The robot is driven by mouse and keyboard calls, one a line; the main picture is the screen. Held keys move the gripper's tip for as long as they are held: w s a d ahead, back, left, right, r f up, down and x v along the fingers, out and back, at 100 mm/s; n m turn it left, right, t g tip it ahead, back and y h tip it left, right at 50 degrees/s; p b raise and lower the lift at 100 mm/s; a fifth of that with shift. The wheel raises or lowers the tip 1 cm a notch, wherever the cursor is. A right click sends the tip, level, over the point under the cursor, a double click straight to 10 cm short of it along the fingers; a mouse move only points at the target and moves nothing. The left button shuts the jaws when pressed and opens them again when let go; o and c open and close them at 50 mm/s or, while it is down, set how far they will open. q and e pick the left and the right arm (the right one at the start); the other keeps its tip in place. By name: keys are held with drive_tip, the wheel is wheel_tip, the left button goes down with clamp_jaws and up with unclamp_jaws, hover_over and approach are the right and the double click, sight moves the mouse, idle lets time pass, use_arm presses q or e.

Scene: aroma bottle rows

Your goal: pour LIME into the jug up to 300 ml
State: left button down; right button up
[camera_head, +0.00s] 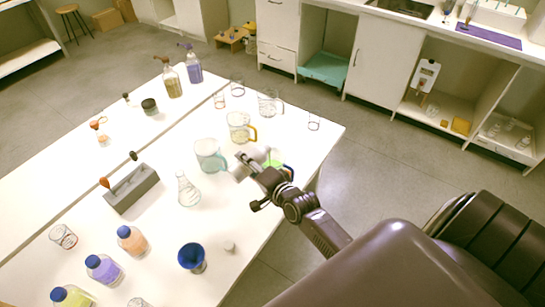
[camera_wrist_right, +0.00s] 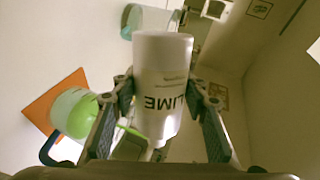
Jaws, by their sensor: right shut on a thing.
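My right gripper (camera_head: 250,165) is shut on a white bottle (camera_wrist_right: 163,85) marked LIME, held over the right part of the white table (camera_head: 240,215). In the right wrist view the lettering is upside down and the bottle's narrow end points down the picture. I cannot tell whether anything flows from it. A jug with a pale blue handle (camera_head: 208,156) stands just left of the gripper. A vessel with green in it and a dark blue handle (camera_wrist_right: 76,113) is on an orange patch; in the head view my gripper largely hides it. My left gripper is not in view.
A yellow-handled jug (camera_head: 239,128) and a clear jug (camera_head: 268,103) stand behind, with small glasses nearby. A conical flask (camera_head: 188,192), a grey rack (camera_head: 132,189), a dark blue cup (camera_head: 192,257) and several capped bottles stand left and in front. The table's right edge is close.

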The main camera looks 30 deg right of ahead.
drive_tip(key=shift+d+r, duration=0.1)
drive_tip(key=shift+r, duration=0.15)
drive_tip(key=shift+m+y+p, duration=0.3)
drive_tip(key=shift+m+p, duration=0.1)
drive_tip(key=shift+p, duration=0.6)
idle(6.2)
drive_tip(key=shift+f, duration=0.1)
drive_tip(key=shift+a+f+n, duration=0.25)
drive_tip(key=shift+f+n, duration=0.05)
drive_tip(key=shift+n, duration=0.1)
drive_tip(key=shift+a+f+n+h, duration=0.25)
drive_tip(key=shift+f+n+h, duration=0.3)
drive_tip(key=shift+n+h, duration=0.15)
